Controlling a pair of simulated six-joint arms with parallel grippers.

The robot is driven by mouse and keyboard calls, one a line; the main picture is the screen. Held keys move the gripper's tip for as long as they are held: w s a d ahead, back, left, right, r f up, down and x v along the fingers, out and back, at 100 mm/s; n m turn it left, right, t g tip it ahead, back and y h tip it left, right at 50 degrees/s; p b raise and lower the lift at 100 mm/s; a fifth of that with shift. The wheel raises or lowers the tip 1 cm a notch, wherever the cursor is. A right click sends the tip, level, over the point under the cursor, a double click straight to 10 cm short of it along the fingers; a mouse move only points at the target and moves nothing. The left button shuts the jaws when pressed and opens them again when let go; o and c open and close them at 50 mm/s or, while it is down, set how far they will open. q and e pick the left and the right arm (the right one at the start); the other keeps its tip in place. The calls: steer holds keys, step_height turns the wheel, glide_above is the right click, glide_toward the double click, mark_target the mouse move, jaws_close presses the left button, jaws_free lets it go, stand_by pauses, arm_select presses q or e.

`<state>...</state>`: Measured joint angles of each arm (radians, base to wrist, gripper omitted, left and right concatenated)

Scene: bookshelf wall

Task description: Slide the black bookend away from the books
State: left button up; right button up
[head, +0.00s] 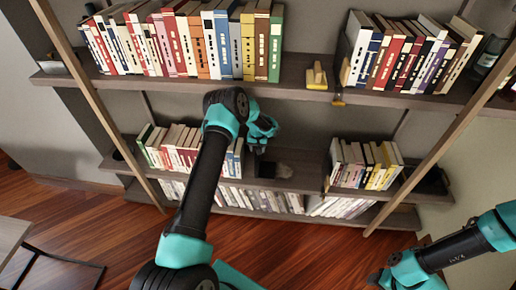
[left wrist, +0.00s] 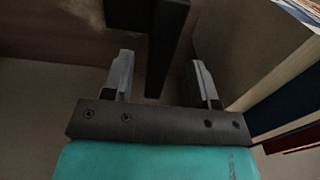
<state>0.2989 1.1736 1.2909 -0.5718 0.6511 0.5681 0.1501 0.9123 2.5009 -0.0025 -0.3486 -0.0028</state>
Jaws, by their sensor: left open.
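The black bookend (left wrist: 168,35) shows in the left wrist view as a dark upright plate with a flat part to its left. Its lower end reaches between the two fingers of my left gripper (left wrist: 160,85), which is open, with a gap on both sides. In the head view my left gripper (head: 261,147) is at the middle shelf, just right of the row of books (head: 185,150). A dark block below it (head: 266,170) looks like the bookend, partly hidden. My right gripper (head: 384,279) is low at the right, away from the shelves; its jaw opening is unclear.
Book edges (left wrist: 285,100) stand close to the right of the left gripper in the wrist view. The upper shelf (head: 290,84) overhangs.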

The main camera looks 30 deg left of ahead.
arm_select(q)
step_height(320, 180, down, 4)
steer(key=shift+f, duration=0.25)
jaws_close()
stand_by(0.6)
stand_by(1.0)
